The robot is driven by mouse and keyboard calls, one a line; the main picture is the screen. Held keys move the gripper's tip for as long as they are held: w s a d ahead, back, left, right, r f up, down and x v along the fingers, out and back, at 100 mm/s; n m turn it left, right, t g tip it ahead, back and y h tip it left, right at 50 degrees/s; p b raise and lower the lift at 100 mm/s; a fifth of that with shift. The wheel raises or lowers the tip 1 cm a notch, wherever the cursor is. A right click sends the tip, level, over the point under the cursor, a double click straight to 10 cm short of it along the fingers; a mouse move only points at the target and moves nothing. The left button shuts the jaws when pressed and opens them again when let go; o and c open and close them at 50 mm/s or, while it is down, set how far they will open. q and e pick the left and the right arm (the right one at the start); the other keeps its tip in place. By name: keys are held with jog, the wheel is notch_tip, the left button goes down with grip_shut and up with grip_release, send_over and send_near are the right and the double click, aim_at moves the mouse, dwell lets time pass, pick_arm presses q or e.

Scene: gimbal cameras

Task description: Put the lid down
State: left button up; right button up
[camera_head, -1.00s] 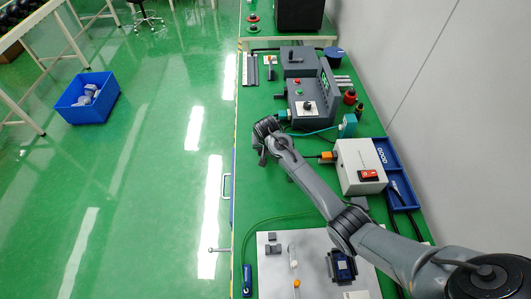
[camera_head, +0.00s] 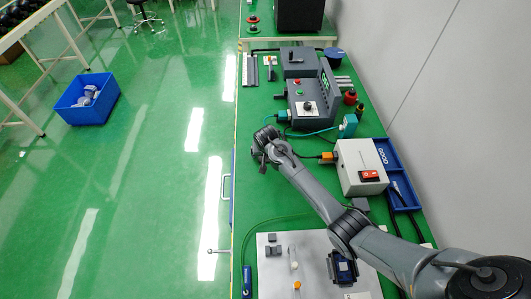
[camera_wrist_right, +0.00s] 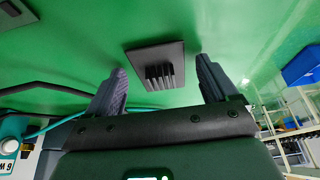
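In the right wrist view, a dark grey square plate (camera_wrist_right: 155,52), which looks like the lid, lies on the green table top, with a row of several upright fins in its middle. My right gripper (camera_wrist_right: 160,82) is open. Its two fingers stand either side of the plate in the picture, with green showing between each finger and the plate. In the head view my right gripper (camera_head: 266,150) is over the left part of the bench; the plate is hidden or cannot be told from the gripper there. My left gripper is not in view.
A grey control box (camera_head: 312,106) and a teal block (camera_head: 348,126) stand beyond the gripper. A white box with a red switch (camera_head: 358,165) and a blue tray (camera_head: 382,152) are to the right. A light board (camera_head: 268,285) lies nearer.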

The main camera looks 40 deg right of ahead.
jog(key=shift+s+r, duration=0.1)
jog(key=shift+r, duration=0.4)
jog(key=p+v, duration=0.2)
jog(key=v, duration=0.9)
jog(key=shift+r+p, duration=0.15)
jog(key=shift+p, duration=0.25)
jog(key=shift+r, duration=0.1)
